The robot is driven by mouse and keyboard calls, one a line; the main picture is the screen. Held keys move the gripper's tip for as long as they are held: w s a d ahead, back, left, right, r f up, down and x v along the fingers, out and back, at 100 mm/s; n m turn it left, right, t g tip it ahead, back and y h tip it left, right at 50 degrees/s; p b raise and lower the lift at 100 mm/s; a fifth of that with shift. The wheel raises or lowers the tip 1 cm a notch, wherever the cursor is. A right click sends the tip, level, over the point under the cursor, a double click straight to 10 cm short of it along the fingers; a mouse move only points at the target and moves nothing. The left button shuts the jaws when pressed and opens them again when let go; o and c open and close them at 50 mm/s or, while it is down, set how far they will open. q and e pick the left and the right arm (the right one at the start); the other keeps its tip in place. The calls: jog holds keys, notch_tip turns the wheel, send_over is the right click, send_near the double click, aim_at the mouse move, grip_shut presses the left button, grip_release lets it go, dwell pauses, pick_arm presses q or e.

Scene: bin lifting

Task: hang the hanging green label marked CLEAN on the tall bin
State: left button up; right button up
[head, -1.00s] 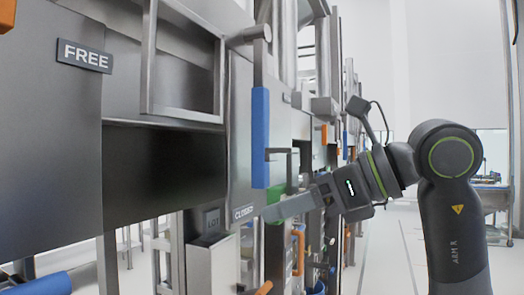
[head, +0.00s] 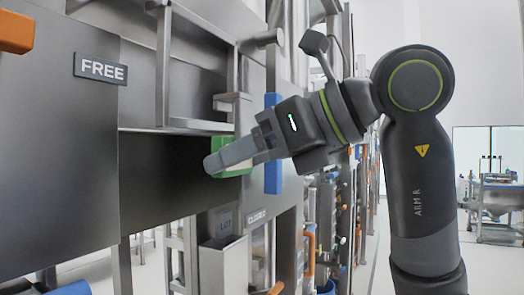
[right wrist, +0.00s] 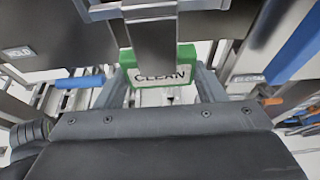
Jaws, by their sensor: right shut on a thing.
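The gripper hides most of the label in the head view. In the right wrist view the label (right wrist: 185,60) is between my right gripper's fingers (right wrist: 160,88), with the word CLEAN facing the camera. A steel bracket (right wrist: 154,45) overlaps the label's upper part there; I cannot tell whether they touch. I cannot tell for sure which steel body is the tall bin. My left gripper is in neither view.
A FREE sign (head: 101,68) is on the steel front at left. A blue upright handle (head: 273,178) stands just behind my right gripper.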

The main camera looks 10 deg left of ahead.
jog(key=shift+x, duration=2.65)
jog(key=shift+r, duration=0.15)
jog(key=shift+a, duration=0.1)
jog(key=o, duration=0.9)
jog(key=shift+o, duration=0.2)
